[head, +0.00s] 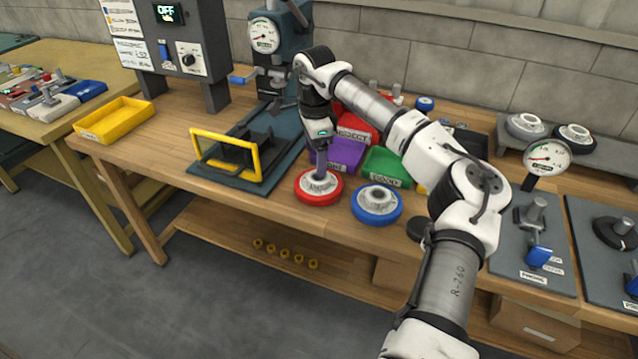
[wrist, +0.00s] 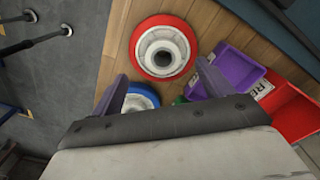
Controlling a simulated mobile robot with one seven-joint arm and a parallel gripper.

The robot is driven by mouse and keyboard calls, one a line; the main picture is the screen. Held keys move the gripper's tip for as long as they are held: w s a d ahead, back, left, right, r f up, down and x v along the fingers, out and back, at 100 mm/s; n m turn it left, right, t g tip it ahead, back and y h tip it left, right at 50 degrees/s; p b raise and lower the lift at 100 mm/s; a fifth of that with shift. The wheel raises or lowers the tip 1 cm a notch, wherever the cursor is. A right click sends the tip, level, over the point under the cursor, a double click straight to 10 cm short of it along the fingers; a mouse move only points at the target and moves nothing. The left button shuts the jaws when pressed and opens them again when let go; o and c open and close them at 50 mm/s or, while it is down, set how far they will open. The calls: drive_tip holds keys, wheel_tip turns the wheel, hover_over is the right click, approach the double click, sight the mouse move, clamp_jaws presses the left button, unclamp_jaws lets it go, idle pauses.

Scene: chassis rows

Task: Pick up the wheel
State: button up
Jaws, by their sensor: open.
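A red-rimmed wheel (head: 318,187) with a pale hub lies flat near the front edge of the wooden bench. In the wrist view the red wheel (wrist: 163,47) lies beyond my fingertips, with its dark centre bore showing. A blue-rimmed wheel (head: 376,204) lies to its right, and in the wrist view the blue wheel (wrist: 141,97) is partly hidden by my gripper. My gripper (head: 321,172) points down at the red wheel in the head view. In the wrist view my gripper (wrist: 160,82) is open, its two fingers spread with nothing held. Contact with the red wheel cannot be told.
Purple (head: 345,153), green (head: 386,166) and red (head: 356,126) bins stand behind the wheels. A yellow-handled fixture (head: 226,155) stands to the left, with a yellow tray (head: 113,119) farther left. A gauge (head: 546,157) and dark fixture plates (head: 531,240) are at the right.

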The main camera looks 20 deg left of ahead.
sight(319, 184)
drive_tip(key=shift+w+d+f+p, duration=0.15)
drive_tip(key=shift+f+p, duration=0.4)
drive_tip(key=shift+f, duration=1.1)
drive_tip(key=shift+w+d+f+p, duration=0.15)
drive_tip(key=shift+f+p, duration=0.35)
drive_tip(key=shift+f, duration=1.15)
drive_tip(key=c, duration=1.1)
drive_tip(key=shift+a, duration=0.1)
drive_tip(key=shift+c, duration=1.2)
drive_tip(key=shift+r, duration=0.2)
